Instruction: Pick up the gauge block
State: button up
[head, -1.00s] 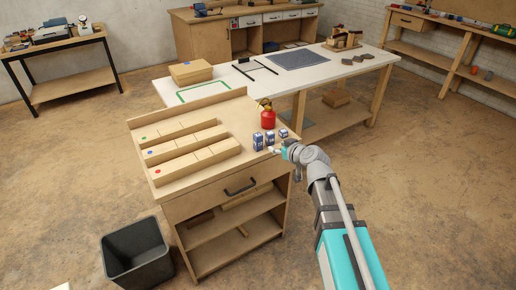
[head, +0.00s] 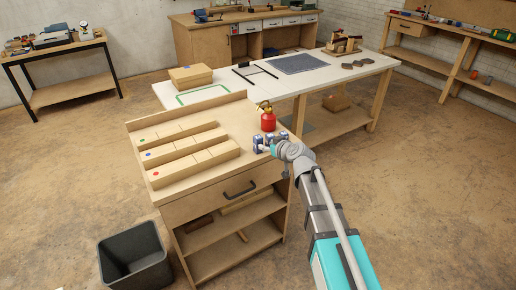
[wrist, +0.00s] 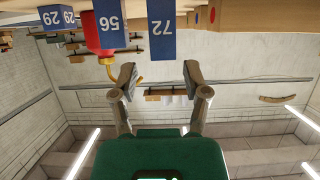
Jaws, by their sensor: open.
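Blue-and-white numbered blocks stand on the front right of the wooden cabinet top; the leftmost block (head: 257,141) shows best in the head view. In the upside-down wrist view I read 72 on one block (wrist: 161,30), 56 on another (wrist: 110,25) and 29 on a third (wrist: 57,16). I cannot tell which is the gauge block meant. My gripper (wrist: 160,80) is open and empty, its fingers apart from the blocks. In the head view it is at the cabinet's front right edge, partly covering the blocks.
A red can (head: 268,121) with a spout stands just behind the blocks. Several long wooden pieces (head: 190,150) with coloured dots lie on the cabinet top's left. A dark bin (head: 135,255) stands on the floor. A white-topped table (head: 230,85) is behind.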

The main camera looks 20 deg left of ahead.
aim_at(260, 143)
jog(key=shift+x, duration=1.05)
jog(key=shift+a+b, duration=0.1)
jog(key=shift+b, duration=0.2)
jog(key=shift+b+x, duration=1.05)
jog(key=shift+x, duration=1.5)
jog(key=shift+f, duration=0.15)
jog(key=shift+s, duration=0.1)
grip_shut()
